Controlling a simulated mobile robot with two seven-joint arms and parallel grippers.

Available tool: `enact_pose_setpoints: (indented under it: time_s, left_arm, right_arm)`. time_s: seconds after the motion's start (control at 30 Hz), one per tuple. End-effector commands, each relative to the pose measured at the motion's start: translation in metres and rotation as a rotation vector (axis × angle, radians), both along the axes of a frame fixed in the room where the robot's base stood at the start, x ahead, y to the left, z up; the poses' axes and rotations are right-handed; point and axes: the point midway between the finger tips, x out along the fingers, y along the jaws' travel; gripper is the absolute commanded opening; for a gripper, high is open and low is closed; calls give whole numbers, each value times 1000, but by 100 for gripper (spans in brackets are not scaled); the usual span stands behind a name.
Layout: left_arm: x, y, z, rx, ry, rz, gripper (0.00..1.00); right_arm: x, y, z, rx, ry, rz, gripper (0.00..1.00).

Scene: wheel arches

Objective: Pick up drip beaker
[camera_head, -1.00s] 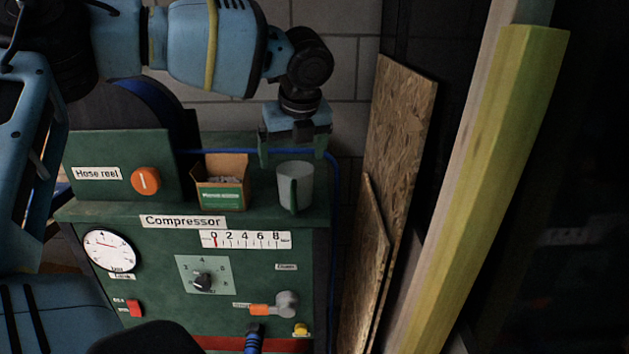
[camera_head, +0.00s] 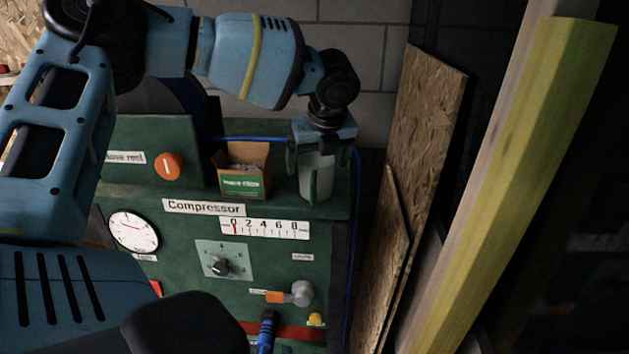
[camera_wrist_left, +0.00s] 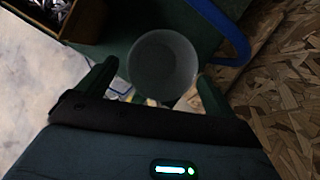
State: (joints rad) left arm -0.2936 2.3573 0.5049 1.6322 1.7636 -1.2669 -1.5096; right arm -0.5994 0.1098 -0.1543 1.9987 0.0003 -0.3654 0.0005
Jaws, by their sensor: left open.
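In the left wrist view the beaker's round mouth (camera_wrist_left: 162,66) lies between and just beyond the two fingertips (camera_wrist_left: 158,75). I cannot tell whether either finger touches it. My right gripper is not in view.
An open cardboard box (camera_head: 243,172) stands close left of the beaker. A blue hose (camera_head: 357,210) runs behind and down the right side. Chipboard sheets (camera_head: 425,130) and a yellow-green post (camera_head: 520,180) stand to the right. A brick wall is behind.

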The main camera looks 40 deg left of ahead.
Motion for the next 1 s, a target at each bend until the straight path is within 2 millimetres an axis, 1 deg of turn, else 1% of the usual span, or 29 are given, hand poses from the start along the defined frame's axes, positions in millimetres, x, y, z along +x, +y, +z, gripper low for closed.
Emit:
enact_pose_setpoints:
  time_s: [0.03, 0.1, 0.2, 0.47, 0.57, 0.8, 0.87, 1.0]
  left_arm:
    - [-1, 1, -6, 0, 1, 0, 93]
    - [2, 5, -15, -1, 1, 2, 93]
    - [3, 8, -23, 0, -1, 2, 93]
    - [4, 9, -26, 0, -2, 1, 93]
    - [4, 9, -26, 0, -2, 1, 82]
    - [4, 9, -25, 0, -2, 1, 51]
    - [4, 9, -25, 0, -2, 1, 43]
    - [4, 9, -25, 0, -2, 1, 43]
  right_arm:
    - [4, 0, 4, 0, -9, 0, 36]
    - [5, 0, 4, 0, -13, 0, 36]
    - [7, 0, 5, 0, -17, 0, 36]
    - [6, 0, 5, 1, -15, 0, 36]
    - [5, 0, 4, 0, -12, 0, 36]
    - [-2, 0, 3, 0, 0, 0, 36]
    - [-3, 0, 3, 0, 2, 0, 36]
    - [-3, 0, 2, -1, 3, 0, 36]
